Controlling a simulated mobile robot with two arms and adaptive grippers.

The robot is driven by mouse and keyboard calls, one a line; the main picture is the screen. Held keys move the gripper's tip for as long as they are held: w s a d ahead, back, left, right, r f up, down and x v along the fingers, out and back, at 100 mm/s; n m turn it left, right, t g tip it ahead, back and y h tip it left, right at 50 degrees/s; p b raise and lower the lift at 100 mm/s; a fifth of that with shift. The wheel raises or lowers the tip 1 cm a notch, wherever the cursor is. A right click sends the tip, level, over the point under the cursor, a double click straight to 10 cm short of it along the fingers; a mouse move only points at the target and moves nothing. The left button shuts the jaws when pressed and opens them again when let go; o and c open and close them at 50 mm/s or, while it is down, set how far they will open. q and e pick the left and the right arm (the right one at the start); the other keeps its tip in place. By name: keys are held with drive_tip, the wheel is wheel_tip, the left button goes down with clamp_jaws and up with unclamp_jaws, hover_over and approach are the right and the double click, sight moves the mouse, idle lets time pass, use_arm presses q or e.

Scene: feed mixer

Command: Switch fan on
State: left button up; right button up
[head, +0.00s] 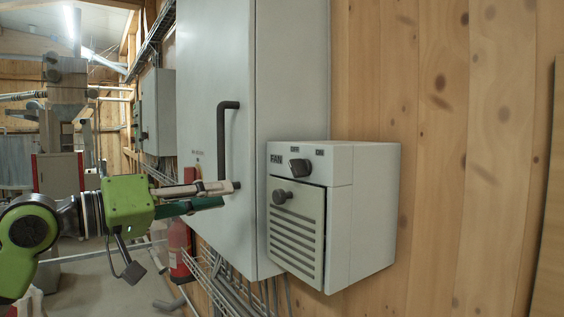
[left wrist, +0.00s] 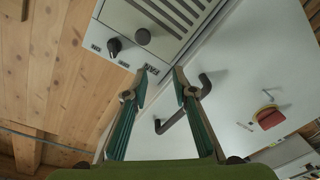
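The fan box (head: 375,205) is a light grey unit with a slatted front, mounted beside the tall cabinet. Its dark switch knob (head: 300,168) sits near the top, by the FAN label and two small position labels; I cannot tell which position it points to. A round dark knob (head: 282,196) is on the slatted front below. In the left wrist view the switch knob (left wrist: 114,46) shows at upper left, beyond the fingertips. My left gripper (head: 230,195) is open and empty, left of the box and apart from it. The right gripper is out of view.
The tall grey cabinet (head: 275,100) has a dark bar handle (head: 222,140) close to my left gripper. A wire tray with cables (head: 222,280) runs below. A red fire extinguisher (head: 179,250) stands behind. Wooden wall (head: 460,150) fills the right.

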use_arm(q)
drive_tip(key=m+g+h, duration=0.1)
drive_tip(key=m+g, duration=0.1)
approach(292, 169)
drive_tip(key=s+a, duration=0.3)
drive_tip(key=s, duration=0.1)
drive_tip(key=p+x, duration=0.1)
drive_tip(key=x, duration=0.3)
drive_tip(key=p+x, duration=0.2)
drive_tip(key=x, duration=0.2)
drive_tip(key=w+p+x, duration=0.1)
drive_tip(key=p+x, duration=0.1)
drive_tip(key=x, duration=0.3)
drive_tip(key=shift+w+a, duration=0.15)
drive_tip(key=shift+a, duration=0.2)
drive_tip(key=shift+w+d+f+t, duration=0.1)
drive_tip(key=shift+w+d+t, duration=0.2)
drive_tip(key=shift+d, duration=0.05)
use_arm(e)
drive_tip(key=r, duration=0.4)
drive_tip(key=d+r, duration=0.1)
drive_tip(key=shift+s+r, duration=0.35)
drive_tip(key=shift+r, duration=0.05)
use_arm(q)
clamp_jaws()
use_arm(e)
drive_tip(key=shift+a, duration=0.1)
